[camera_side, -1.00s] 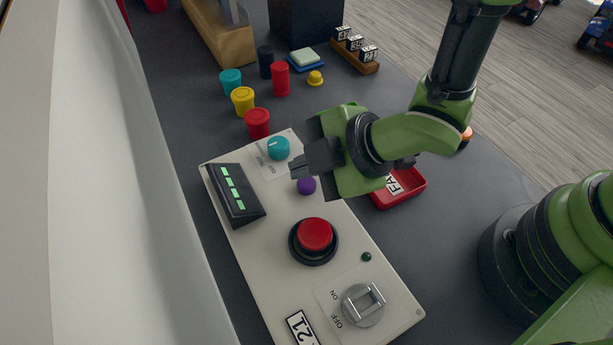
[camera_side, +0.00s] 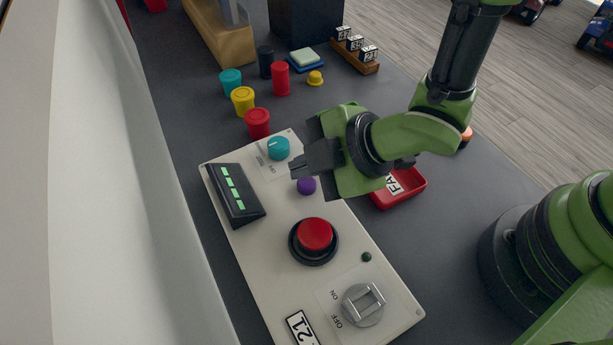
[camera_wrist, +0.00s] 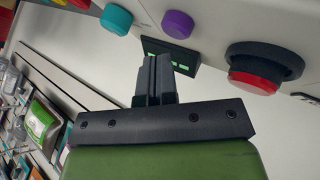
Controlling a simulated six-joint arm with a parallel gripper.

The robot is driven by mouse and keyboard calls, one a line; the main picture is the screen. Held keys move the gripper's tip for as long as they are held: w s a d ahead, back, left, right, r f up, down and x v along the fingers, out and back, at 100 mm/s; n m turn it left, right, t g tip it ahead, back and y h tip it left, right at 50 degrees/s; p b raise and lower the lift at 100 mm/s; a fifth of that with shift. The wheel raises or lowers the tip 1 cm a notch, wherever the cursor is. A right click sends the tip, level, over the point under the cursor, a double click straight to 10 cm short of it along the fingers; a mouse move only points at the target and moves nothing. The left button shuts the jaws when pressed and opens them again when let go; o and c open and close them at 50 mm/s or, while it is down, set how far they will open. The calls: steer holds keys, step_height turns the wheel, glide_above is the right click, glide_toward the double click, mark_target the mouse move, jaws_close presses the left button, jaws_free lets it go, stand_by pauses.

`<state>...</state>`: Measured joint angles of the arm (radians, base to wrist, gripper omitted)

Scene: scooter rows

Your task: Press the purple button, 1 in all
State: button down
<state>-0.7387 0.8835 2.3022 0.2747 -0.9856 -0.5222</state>
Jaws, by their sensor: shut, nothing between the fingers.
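The purple button (camera_side: 306,186) is a small round knob on the white control panel (camera_side: 262,240). It sits between a teal knob and a large red button. It also shows near the top of the wrist view (camera_wrist: 178,24). My gripper (camera_side: 293,171) is shut and empty. In the side view its fingertips appear just above and left of the purple button, between it and the teal knob. In the wrist view the fingers (camera_wrist: 154,62) point toward the panel, with the purple button beyond them and a little right. I see no clear contact with the button.
The panel also has the teal knob (camera_side: 278,148), the red button (camera_side: 315,235), a dark box with green lit bars (camera_side: 236,194) and a metal switch (camera_side: 362,304). A red tray (camera_side: 402,190) is behind my gripper. Several cups (camera_side: 243,99) stand beyond the panel.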

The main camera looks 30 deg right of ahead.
mark_target(307, 185)
steer(key=shift+f, duration=0.15)
steer(key=shift+f, duration=0.3)
steer(key=shift+f, duration=0.45)
stand_by(0.6)
steer(key=shift+r, duration=0.9)
steer(key=shift+r, duration=2.5)
